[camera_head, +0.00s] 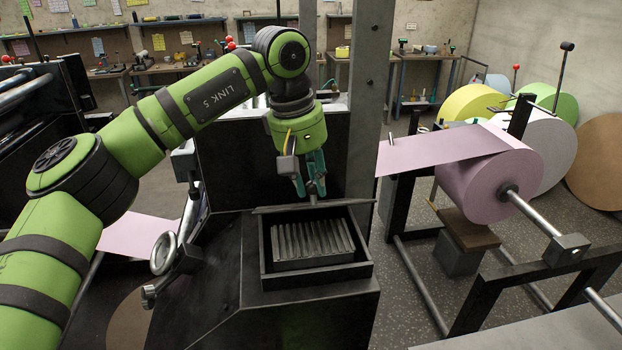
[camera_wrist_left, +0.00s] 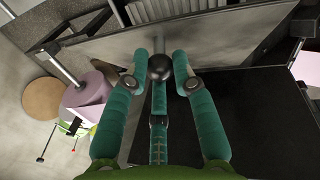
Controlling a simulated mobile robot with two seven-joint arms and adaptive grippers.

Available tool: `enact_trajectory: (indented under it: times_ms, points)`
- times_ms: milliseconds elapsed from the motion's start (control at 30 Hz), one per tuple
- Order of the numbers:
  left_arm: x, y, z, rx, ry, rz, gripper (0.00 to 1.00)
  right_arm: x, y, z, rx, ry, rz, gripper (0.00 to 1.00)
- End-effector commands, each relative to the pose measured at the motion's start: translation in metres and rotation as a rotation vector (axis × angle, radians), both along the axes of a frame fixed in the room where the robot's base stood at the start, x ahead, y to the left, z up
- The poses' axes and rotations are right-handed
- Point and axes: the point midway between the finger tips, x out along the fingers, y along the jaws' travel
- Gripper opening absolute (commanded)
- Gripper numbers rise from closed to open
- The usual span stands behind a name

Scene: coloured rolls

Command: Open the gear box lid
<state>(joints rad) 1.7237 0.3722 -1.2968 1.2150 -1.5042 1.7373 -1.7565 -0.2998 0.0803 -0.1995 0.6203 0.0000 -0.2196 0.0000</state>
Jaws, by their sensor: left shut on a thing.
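The gear box (camera_head: 367,268) is a dark open-topped box on the black machine housing, with a row of grey metal gear-like pieces (camera_head: 313,243) inside. Its lid (camera_head: 275,209) is raised, seen almost edge-on along the box's far rim in the head view. In the wrist view the lid (camera_wrist_left: 225,47) is a grey plate with a round dark knob (camera_wrist_left: 160,67). My left gripper (camera_head: 313,188) has its teal fingers shut on the knob, behind the box. My right gripper is in neither view.
A pink roll (camera_head: 488,185) on a metal shaft stands on a black frame to the right, its sheet stretching left towards the housing. A grey post (camera_head: 362,100) rises behind the gripper. A handwheel (camera_head: 163,253) sits left of the box.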

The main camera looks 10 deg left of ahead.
Motion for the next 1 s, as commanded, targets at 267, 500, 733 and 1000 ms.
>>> enact_trajectory:
  times_ms: [267, 500, 733, 1000]
  points:
    - [0.003, 0.003, -0.003, 0.006, -0.005, 0.012, 0.50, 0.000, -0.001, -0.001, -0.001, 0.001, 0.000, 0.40]
    - [0.002, 0.002, -0.002, 0.006, -0.005, 0.006, 0.50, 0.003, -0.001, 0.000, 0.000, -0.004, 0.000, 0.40]
    - [0.001, 0.002, 0.004, 0.005, -0.005, 0.005, 0.50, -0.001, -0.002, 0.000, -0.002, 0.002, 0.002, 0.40]
    - [-0.003, 0.010, 0.051, 0.004, -0.009, 0.008, 0.50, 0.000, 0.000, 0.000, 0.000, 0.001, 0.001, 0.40]
